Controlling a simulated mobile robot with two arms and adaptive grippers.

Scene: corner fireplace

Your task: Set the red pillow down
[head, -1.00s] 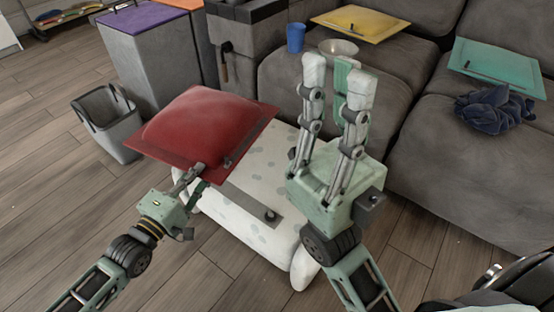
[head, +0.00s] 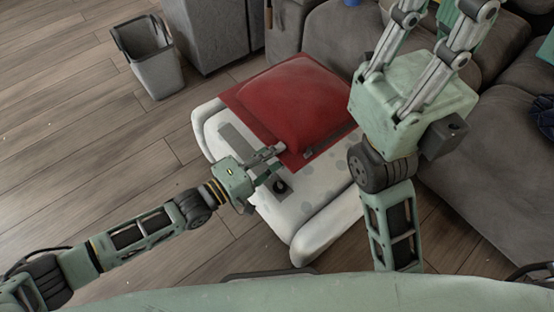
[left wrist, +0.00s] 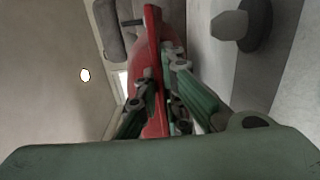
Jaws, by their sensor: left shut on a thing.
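The red pillow (head: 298,103) is a square cushion with a flat rim. It lies over the back right part of the white spotted ottoman (head: 318,192); I cannot tell whether it rests on it. My left gripper (head: 275,157) is shut on the pillow's near rim. In the left wrist view the pillow (left wrist: 153,60) stands edge-on between the fingers (left wrist: 158,95). My right gripper (head: 432,35) is to the right of the pillow, its fingers spread apart with nothing seen between them, its tips cut off by the top edge.
A grey bin (head: 150,65) stands on the wooden floor at the back left. A grey sofa (head: 480,150) borders the right side. The floor at left is open.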

